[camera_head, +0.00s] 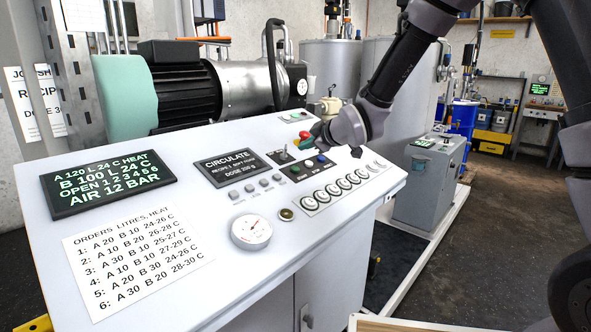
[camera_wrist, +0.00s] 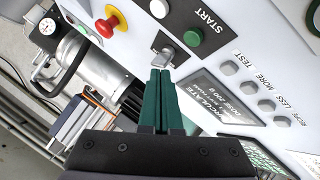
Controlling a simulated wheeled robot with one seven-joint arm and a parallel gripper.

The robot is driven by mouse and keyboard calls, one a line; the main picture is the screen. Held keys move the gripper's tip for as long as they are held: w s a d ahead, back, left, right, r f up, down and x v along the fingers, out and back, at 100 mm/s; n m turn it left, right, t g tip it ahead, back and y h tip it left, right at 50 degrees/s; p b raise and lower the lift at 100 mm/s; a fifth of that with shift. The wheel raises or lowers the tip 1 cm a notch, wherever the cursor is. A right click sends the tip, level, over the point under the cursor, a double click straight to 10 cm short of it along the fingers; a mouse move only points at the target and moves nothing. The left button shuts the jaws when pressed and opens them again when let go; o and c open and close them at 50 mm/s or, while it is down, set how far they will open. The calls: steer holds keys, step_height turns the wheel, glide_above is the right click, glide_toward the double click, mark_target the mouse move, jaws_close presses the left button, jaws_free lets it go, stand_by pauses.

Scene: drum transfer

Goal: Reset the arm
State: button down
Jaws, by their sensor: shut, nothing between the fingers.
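My arm reaches in from the upper right in the head view, and my gripper (camera_head: 312,138) is over the back part of the white control panel (camera_head: 215,280). In the wrist view my gripper (camera_wrist: 162,72) has its two green fingers together, with nothing between them. The fingertips are close to a grey switch knob (camera_wrist: 166,55); I cannot tell if they touch it. A red emergency button (camera_wrist: 106,25) on a yellow base lies to the left.
The panel carries a CIRCULATE display (camera_head: 231,167), a gauge (camera_head: 251,231), a green-text screen (camera_head: 108,182) and an orders sheet (camera_head: 137,262). A motor (camera_head: 215,88) stands behind. A grey cabinet (camera_head: 430,180) stands at right, with open floor (camera_head: 490,240) beyond it.

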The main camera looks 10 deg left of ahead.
stand_by(0.5)
steer(key=s+d+r+m+h, duration=0.25)
steer(key=d+r+m, duration=0.3)
steer(key=d, duration=0.75)
steer(key=s+d+r+m+h, duration=0.1)
steer(key=d+r+m+h, duration=0.35)
steer(key=d, duration=0.75)
steer(key=s+d+r+m+g, duration=0.1)
steer(key=s+d+m, duration=0.4)
steer(key=s, duration=0.5)
steer(key=s+d+r+m+g, duration=0.1)
steer(key=s+d+r+m, duration=0.3)
steer(key=s+d, duration=0.5)
steer(key=s+m, duration=0.1)
steer(key=s, duration=0.1)
steer(key=shift+s+d+r+m, duration=0.2)
steer(key=shift+s+d+m, duration=0.1)
steer(key=shift+m, duration=0.1)
